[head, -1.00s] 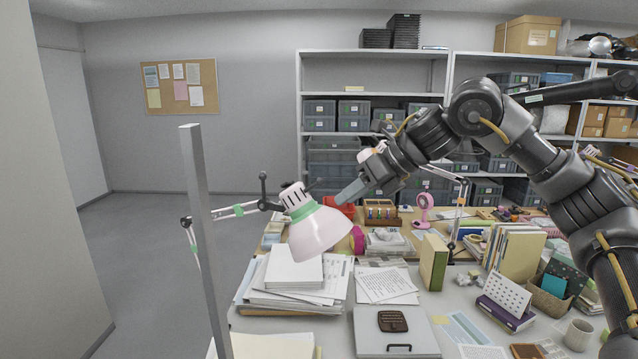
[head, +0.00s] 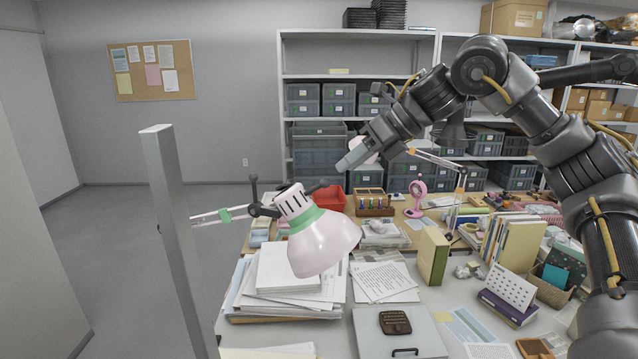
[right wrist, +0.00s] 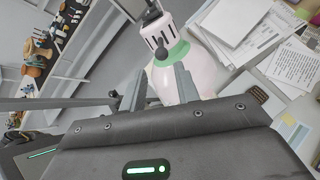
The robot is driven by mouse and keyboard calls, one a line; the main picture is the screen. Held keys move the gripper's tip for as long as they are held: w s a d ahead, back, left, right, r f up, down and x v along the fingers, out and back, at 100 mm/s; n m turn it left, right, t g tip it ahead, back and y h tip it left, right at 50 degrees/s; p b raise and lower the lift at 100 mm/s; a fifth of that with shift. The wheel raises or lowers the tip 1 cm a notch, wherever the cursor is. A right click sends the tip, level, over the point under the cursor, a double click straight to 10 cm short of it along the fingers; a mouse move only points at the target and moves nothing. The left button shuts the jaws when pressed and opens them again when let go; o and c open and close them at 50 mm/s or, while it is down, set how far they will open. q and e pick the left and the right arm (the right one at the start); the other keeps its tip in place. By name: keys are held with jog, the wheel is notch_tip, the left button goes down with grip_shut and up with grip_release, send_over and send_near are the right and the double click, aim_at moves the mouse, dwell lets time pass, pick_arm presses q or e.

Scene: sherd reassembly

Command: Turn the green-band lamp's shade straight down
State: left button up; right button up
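The green-band lamp's white shade (head: 325,245) hangs over the near desk in the head view, with a green band around its neck. In the right wrist view the two fingers (right wrist: 160,86) are spread with nothing clearly held. The shade (right wrist: 205,75) shows beyond and beside them; contact cannot be told. My left gripper is not in view.
A grey upright post (head: 170,240) stands left of the lamp. Paper stacks (head: 285,270) lie below the shade. An orange-band lamp (head: 436,158) stands behind, partly hidden by my right arm.

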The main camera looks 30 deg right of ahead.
aim_at(320, 186)
jog(key=p+x, duration=0.1)
jog(key=x, duration=0.2)
jog(key=shift+w+f, duration=0.15)
jog(key=shift+w, duration=0.05)
jog(key=p+x, duration=0.2)
jog(key=x, duration=0.3)
jog(key=shift+w, duration=0.15)
jog(key=shift+a+f, duration=0.2)
jog(key=shift+w+f, duration=0.15)
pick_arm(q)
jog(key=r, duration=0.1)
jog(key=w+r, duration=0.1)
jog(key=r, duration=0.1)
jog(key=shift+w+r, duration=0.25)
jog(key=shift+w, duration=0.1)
pick_arm(e)
grip_shut()
